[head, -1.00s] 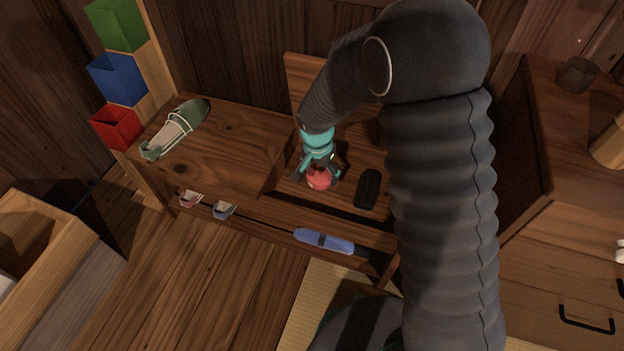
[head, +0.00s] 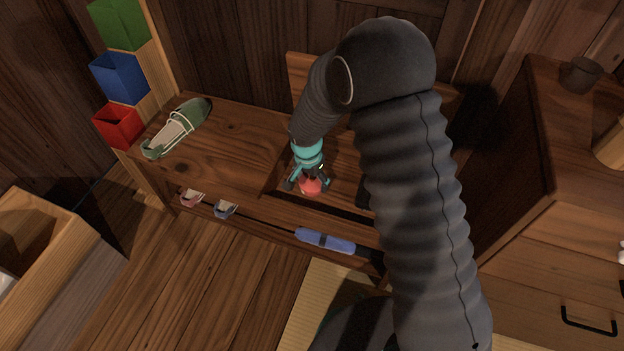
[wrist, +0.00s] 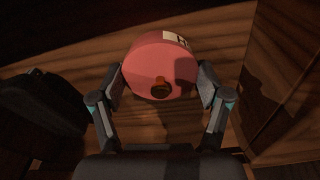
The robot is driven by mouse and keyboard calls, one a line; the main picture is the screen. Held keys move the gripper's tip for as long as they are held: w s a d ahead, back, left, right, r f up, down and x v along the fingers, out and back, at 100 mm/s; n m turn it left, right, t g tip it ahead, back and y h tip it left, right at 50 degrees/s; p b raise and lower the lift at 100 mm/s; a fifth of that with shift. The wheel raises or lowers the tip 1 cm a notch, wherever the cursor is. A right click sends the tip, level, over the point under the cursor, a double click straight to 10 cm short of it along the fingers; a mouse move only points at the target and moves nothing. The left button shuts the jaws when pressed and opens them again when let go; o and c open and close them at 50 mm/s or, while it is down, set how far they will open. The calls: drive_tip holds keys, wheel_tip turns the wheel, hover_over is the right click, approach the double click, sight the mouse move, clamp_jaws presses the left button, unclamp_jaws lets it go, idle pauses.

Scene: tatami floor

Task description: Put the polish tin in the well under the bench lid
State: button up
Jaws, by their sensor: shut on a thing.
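The polish tin is a round red tin (head: 311,187) with a pale label, larger in the wrist view (wrist: 160,62). My gripper (head: 308,184) is shut on it, with one finger on each side in the wrist view (wrist: 160,88). The bench lid (head: 298,72) stands raised at the back, partly hidden by my arm. The tin is within the outline of the open well (head: 335,200), near its left wall. Wooden boards show below it; I cannot tell whether it touches them.
A black brush (head: 363,194) lies in the well, mostly behind my arm. A green sandal (head: 178,128) rests on the bench top at left. Small footwear (head: 223,210) and a blue item (head: 325,241) are on the shelf below. A cabinet (head: 530,200) stands at right.

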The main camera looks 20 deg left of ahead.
sight(310, 185)
drive_tip(key=o, duration=1.2)
drive_tip(key=shift+f, duration=0.1)
drive_tip(key=shift+o, duration=0.2)
wheel_tip(310, 185, up, 12)
drive_tip(key=s+p, duration=0.1)
drive_tip(key=d+r, duration=0.8)
drive_tip(key=r, duration=0.1)
drive_tip(key=s+d+r+n+t, duration=0.15)
drive_tip(key=s+d+r, duration=0.35)
drive_tip(key=d+r, duration=0.5)
drive_tip(key=s+d+r+n+t, duration=0.1)
drive_tip(key=s+d+r+t, duration=0.1)
drive_tip(key=s+d, duration=1.1)
drive_tip(key=s+r, duration=0.1)
drive_tip(key=s, duration=0.1)
drive_tip(key=shift+s+d+r+n+t, duration=0.25)
drive_tip(key=shift+s+n+t, duration=0.1)
drive_tip(key=shift+s, duration=0.05)
